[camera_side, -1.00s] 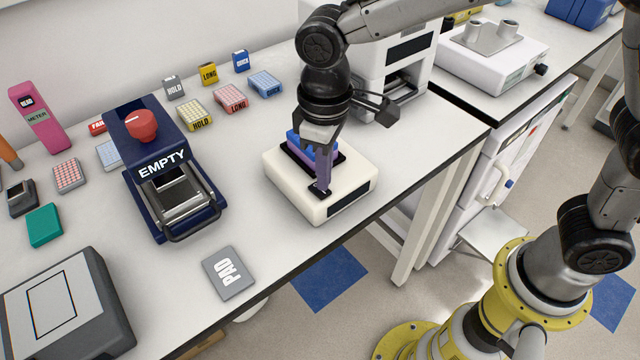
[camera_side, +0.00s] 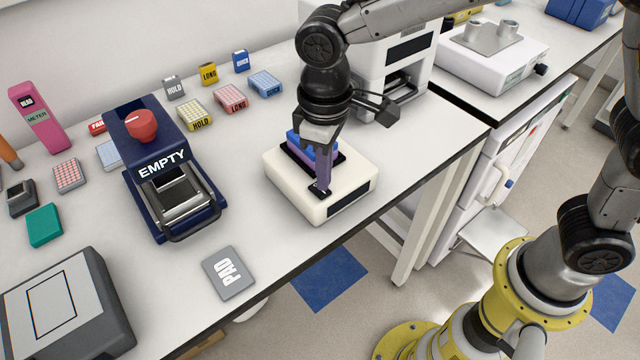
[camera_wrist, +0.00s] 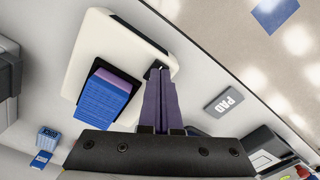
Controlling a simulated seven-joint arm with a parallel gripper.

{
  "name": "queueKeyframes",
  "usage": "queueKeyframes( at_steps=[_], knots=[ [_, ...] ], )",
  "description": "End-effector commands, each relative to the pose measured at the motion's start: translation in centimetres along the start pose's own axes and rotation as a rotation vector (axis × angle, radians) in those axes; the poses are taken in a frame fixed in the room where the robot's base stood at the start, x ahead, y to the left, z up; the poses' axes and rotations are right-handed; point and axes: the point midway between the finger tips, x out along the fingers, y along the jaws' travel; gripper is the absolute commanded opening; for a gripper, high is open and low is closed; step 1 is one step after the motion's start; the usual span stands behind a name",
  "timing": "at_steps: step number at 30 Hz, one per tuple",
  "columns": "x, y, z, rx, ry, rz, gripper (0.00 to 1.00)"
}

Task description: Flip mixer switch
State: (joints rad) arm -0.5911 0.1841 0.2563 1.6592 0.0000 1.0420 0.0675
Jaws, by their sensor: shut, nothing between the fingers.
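The mixer is a low white box (camera_side: 294,195) near the front edge of the bench, with a dark panel on its front. A blue block (camera_side: 297,142) sits in a dark holder on its top; it also shows in the wrist view (camera_wrist: 103,98). The switch is a small dark part (camera_side: 321,192) on the mixer's top near the front. My gripper (camera_side: 321,186) points down with its purple fingers shut and empty, tips at the switch. In the wrist view the fingertips (camera_wrist: 158,72) cover most of the switch, so its position and exact contact cannot be told.
A navy cycler (camera_side: 150,130) marked EMPTY stands to the left. A grey PAD card (camera_side: 231,272) lies near the front edge. A white instrument (camera_side: 392,60) stands behind my gripper. Several small labelled racks lie at the back. Bench between cycler and mixer is clear.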

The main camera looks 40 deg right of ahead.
Motion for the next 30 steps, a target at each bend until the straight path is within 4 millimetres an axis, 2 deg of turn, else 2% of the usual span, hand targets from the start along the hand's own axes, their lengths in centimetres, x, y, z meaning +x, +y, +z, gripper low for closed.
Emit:
queueKeyframes(
  at_steps=[30],
  knots=[
    [1.1,0.0,0.0,0.0,-0.001,0.0,0.0]
  ],
)
